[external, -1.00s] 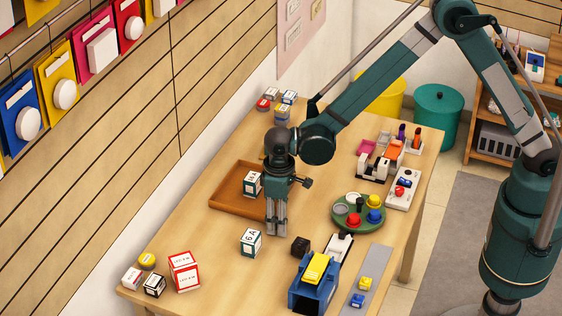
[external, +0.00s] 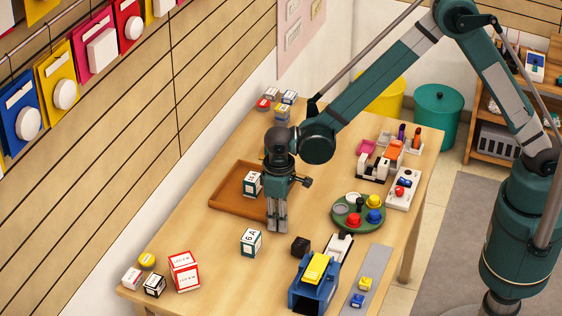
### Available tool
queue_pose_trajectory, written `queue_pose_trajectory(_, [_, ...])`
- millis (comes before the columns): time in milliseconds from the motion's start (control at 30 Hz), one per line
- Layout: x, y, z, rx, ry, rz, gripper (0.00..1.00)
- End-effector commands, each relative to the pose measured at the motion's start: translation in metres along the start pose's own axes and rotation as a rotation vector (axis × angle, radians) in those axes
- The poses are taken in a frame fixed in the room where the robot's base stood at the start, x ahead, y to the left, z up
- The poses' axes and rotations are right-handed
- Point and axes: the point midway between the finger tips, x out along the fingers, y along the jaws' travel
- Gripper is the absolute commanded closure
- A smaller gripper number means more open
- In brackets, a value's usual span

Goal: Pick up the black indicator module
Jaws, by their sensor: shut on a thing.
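My gripper (external: 277,228) points straight down near the middle of the table, at the right edge of the brown tray. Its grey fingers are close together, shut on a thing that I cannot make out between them. A small black block (external: 300,246) sits on the table just right of and in front of the fingertips, apart from them in the picture. I cannot tell whether it is the black indicator module. A small black piece (external: 360,204) also stands on the round green tray. No label on either is readable.
The brown tray (external: 226,204) holds a white lettered cube (external: 253,183). Another lettered cube (external: 250,242) stands in front of my gripper. A blue and yellow device (external: 314,284) is at the front right. The round green tray (external: 343,226) with coloured knobs stands to the right.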

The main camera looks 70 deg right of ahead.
Motion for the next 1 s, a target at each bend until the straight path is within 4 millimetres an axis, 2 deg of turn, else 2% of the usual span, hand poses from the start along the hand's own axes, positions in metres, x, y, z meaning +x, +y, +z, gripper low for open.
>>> queue_pose_trajectory(267, [-0.024, 0.000, 0.001, 0.000, 0.000, 0.000, 0.94])
queue_pose_trajectory(700, [-0.085, 0.000, 0.000, 0.000, 0.000, 0.000, 0.94])
queue_pose_trajectory(1000, [-0.098, 0.000, 0.000, 0.000, 0.000, 0.000, 0.94])
